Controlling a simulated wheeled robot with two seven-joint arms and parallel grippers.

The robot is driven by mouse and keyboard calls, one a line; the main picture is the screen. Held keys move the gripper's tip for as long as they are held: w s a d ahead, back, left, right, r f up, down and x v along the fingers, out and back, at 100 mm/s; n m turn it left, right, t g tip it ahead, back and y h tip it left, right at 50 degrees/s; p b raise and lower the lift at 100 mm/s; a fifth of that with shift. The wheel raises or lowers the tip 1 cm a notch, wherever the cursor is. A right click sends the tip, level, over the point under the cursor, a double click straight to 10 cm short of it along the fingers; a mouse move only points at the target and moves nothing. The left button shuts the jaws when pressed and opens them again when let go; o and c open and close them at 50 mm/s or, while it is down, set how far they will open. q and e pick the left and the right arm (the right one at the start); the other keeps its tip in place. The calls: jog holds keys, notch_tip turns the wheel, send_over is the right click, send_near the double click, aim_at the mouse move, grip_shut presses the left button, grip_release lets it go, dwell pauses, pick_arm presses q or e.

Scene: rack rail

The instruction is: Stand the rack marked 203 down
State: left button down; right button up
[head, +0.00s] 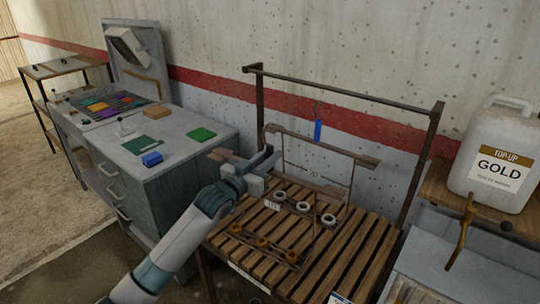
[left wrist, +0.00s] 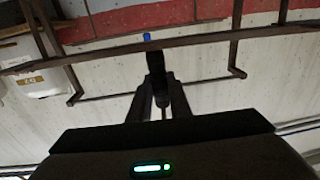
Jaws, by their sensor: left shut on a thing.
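In the left wrist view, my dark fingers (left wrist: 158,85) meet a long bar (left wrist: 215,41) that crosses the picture. Orange-brown rings (head: 262,242) and pale rings (head: 303,206) sit low over the slats; which rack each row belongs to is unclear. A white label (head: 272,205) hangs near them, its number too small to read. I cannot tell whether the held rack touches the slats. My right gripper is not in view.
Behind is another brown bar (head: 345,152) with a blue tag (head: 318,130), under a dark overhead rail (head: 340,88). The slatted table (head: 345,262) has bare slats at right. A grey cabinet (head: 165,180) stands left; a GOLD jug (head: 497,150) stands right.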

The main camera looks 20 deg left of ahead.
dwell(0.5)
pick_arm(q)
jog(key=c, duration=1.6)
grip_release()
jog(key=shift+o, duration=1.1)
jog(key=shift+f, duration=0.15)
jog(key=o, duration=1.4)
jog(key=shift+s, duration=0.2)
jog(key=shift+r+p+v, duration=0.15)
jog(key=shift+p+v, duration=1.1)
jog(key=shift+v, duration=1.65)
jog(key=shift+r+p+v, duration=0.15)
jog(key=shift+p+v, duration=1.05)
jog(key=shift+v, duration=1.75)
jog(key=shift+r, duration=0.1)
